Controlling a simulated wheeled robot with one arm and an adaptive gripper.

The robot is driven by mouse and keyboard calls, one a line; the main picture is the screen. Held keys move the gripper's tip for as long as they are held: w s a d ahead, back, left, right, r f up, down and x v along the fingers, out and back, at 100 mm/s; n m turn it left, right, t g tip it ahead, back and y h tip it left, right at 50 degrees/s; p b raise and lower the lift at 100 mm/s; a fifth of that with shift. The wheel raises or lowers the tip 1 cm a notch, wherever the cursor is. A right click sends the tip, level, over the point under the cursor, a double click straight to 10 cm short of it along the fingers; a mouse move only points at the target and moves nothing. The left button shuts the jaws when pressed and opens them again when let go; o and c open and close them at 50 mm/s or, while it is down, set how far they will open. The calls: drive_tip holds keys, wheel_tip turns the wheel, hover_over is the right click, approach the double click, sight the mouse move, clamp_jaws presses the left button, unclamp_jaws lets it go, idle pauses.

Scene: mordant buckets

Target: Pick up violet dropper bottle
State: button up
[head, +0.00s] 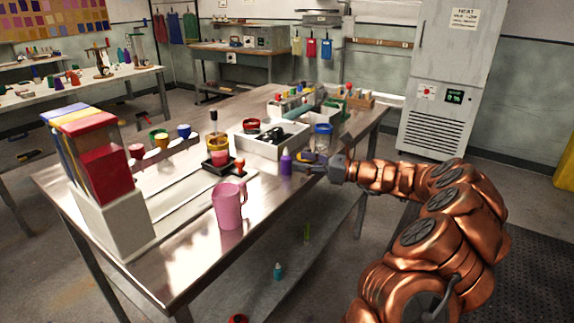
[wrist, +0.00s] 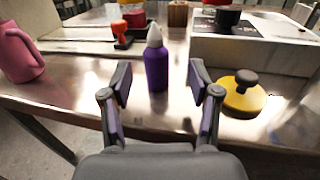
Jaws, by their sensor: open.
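The violet dropper bottle (wrist: 156,68) stands upright on the metal table, with a pale pointed cap. In the wrist view it is straight ahead, between and just beyond the fingertips of my gripper (wrist: 160,82). My gripper is open and empty, with one finger to each side of the bottle's line. In the head view the violet bottle (head: 286,165) stands near the table's right edge, just left of my gripper (head: 308,167). I cannot tell from these views whether a finger touches it.
A pink pitcher (head: 229,205) stands left of the bottle, nearer the front. A yellow disc with a dark knob (wrist: 241,92) lies right of my gripper. A white tray (head: 262,147) is behind the bottle. A red-handled stamp-like object (wrist: 121,35) stands behind left.

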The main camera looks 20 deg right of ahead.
sight(286, 156)
drive_tip(key=shift+a+x, duration=0.2)
drive_tip(key=shift+x, duration=2.6)
drive_tip(key=shift+s, duration=0.2)
clamp_jaws()
